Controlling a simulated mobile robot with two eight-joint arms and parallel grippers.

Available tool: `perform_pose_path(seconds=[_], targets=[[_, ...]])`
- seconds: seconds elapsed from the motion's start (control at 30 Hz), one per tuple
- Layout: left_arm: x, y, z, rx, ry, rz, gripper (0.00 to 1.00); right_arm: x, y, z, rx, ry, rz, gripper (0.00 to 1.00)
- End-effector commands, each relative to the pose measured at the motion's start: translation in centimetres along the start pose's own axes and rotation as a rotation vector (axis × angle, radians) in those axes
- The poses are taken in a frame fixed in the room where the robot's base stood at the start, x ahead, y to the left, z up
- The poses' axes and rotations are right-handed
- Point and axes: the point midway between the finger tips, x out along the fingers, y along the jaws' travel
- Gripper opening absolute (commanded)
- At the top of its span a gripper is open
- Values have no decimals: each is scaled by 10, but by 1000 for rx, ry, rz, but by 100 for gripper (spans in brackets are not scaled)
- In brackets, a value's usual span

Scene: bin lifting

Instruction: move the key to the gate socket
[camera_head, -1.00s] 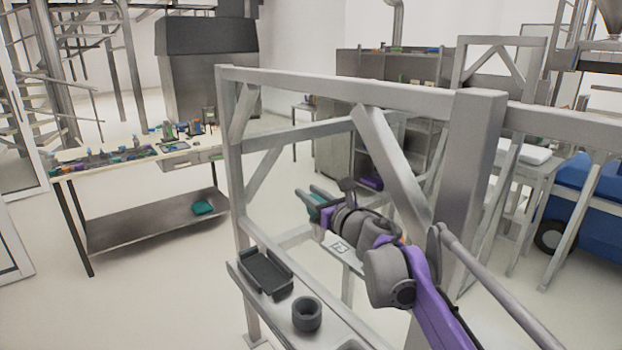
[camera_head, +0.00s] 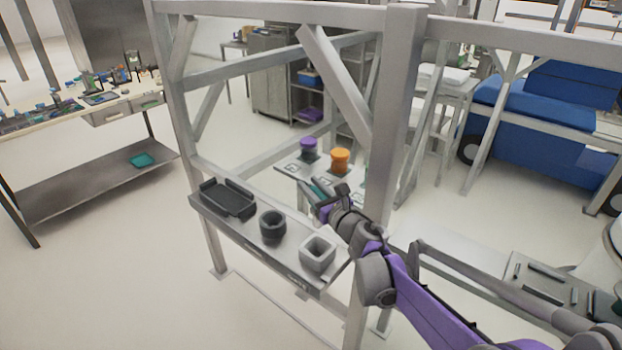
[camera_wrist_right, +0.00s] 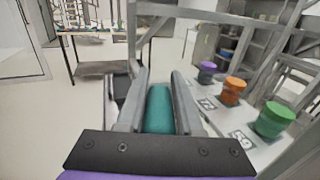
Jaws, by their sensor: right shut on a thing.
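My right gripper (camera_head: 316,191) is shut on a teal cylindrical thing, which I take to be the key; it shows between the two fingers in the right wrist view (camera_wrist_right: 159,108). In the head view the gripper is at the metal frame, above and behind the near shelf (camera_head: 262,240). On that shelf are a dark round cup-like socket (camera_head: 272,226) and a light grey square socket (camera_head: 318,252). I cannot tell which of them is the gate socket. The held key is apart from both in the picture. My left gripper is out of view.
A black tray (camera_head: 227,198) lies at the shelf's left end. Beyond, a panel (camera_wrist_right: 258,153) with printed markers carries purple (camera_head: 308,147), orange (camera_head: 340,160) and green (camera_wrist_right: 273,120) pots. The frame's thick post (camera_head: 400,90) stands beside my right arm.

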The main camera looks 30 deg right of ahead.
Motion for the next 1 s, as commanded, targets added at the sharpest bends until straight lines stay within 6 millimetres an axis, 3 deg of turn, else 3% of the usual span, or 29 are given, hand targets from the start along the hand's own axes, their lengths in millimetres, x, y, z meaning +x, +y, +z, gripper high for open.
perform_pose_path(seconds=[0.8,1.0], targets=[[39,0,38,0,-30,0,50,0,0,-70,1,1,0,0],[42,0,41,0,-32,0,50,0,0,-77,0,0,0,0]])
